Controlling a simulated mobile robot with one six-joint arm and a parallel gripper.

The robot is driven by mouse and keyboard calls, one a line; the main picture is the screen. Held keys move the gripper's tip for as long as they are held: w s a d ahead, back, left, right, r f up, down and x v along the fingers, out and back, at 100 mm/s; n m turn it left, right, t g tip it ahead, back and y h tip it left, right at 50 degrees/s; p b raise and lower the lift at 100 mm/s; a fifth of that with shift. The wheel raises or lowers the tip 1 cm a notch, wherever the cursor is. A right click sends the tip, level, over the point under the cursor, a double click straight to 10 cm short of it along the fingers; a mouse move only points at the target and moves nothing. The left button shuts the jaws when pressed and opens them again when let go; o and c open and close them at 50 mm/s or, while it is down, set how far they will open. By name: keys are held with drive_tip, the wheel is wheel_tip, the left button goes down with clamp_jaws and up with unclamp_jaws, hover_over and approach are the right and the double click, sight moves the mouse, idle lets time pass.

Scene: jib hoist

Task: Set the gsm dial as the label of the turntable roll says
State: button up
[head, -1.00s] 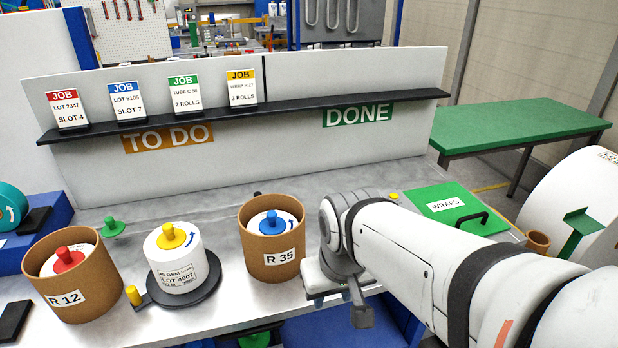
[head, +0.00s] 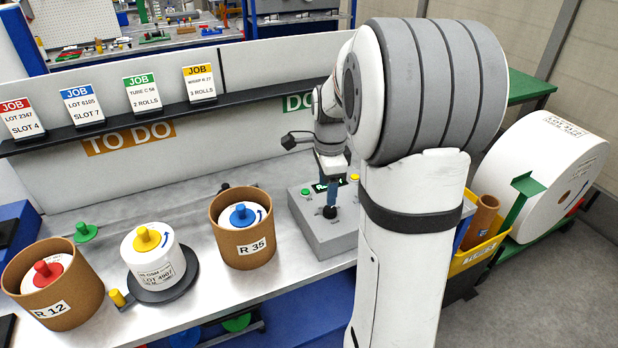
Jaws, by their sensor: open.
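The turntable roll (head: 152,253) is white with a yellow knob on top and stands on a dark round turntable (head: 172,288) at the left centre. Its label reads LOT 4907; the line above contains GSM, but its number is too small to read surely. A grey control box (head: 318,233) stands right of the R 35 tub. It has a black dial (head: 329,212), a green-lit display (head: 320,187), a green button and a yellow button. My gripper (head: 331,198) points down, open, just above or at the dial; I cannot tell whether the fingers touch it. The dial's setting is unreadable.
Brown tubs R 12 (head: 30,290) and R 35 (head: 230,250) flank the turntable. A shelf (head: 110,120) with several job cards runs behind. My arm covers the right of the bench. A large white roll (head: 535,170) and a yellow bin (head: 470,258) stand at the right.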

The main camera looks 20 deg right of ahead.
sight(330, 208)
drive_tip(key=shift+w+d+f+m, duration=0.2)
drive_tip(key=shift+w+d+m, duration=0.55)
drive_tip(key=shift+m, duration=0.25)
drive_tip(key=shift+s+d+f, duration=0.1)
drive_tip(key=shift+d+f, duration=0.05)
drive_tip(key=shift+f, duration=0.25)
wheel_tip(330, 208, down, 7)
drive_tip(key=shift+p, duration=0.6)
drive_tip(key=c, duration=1)
